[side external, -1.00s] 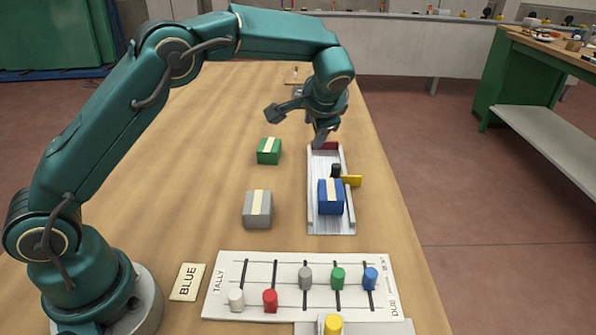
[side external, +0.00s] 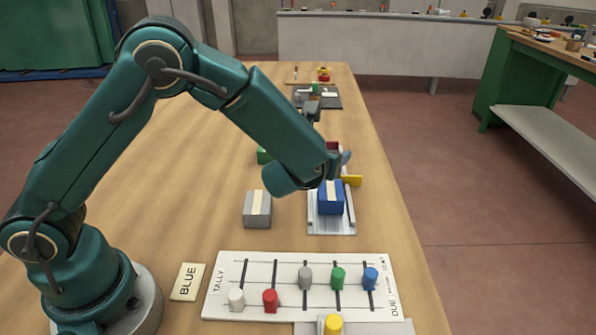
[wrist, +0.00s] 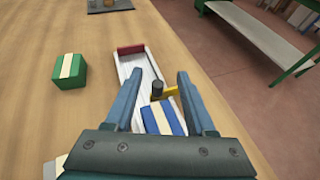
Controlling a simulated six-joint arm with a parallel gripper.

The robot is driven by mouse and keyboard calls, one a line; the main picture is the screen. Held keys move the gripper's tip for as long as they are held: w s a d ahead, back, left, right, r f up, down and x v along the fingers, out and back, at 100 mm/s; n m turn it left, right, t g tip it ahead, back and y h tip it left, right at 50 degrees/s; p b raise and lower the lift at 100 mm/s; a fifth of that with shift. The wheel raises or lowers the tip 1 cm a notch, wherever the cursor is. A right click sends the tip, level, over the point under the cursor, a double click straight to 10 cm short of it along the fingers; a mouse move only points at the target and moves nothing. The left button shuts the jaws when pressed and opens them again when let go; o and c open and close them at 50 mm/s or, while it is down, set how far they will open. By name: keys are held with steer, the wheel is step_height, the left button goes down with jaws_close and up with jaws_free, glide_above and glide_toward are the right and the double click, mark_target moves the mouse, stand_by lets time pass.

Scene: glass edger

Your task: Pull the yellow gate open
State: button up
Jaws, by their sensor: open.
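The yellow gate (side external: 352,180) sticks out at the right side of the white channel (side external: 330,226), just behind the blue block (side external: 331,199). In the wrist view the yellow gate (wrist: 170,93) has a dark upright knob (wrist: 157,90) at its left end, across the channel. The blue block (wrist: 160,118) lies on the near side of the gate. My gripper (wrist: 157,76) is open and empty, its fingers spread to either side of the knob in that view. Whether it touches the gate cannot be told. In the side view my arm hides the knob and most of the gripper.
A red end piece (wrist: 131,50) closes the channel's far end. A green block (wrist: 68,71) and a grey block (side external: 257,208) stand left of the channel. A dark tray (side external: 328,101) is farther back.

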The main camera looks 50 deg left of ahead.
mark_target(329, 184)
step_height(329, 184, down, 4)
steer(key=shift+w+f, duration=0.1)
steer(key=shift+x, duration=2.45)
steer(key=shift+a, duration=0.1)
jaws_close()
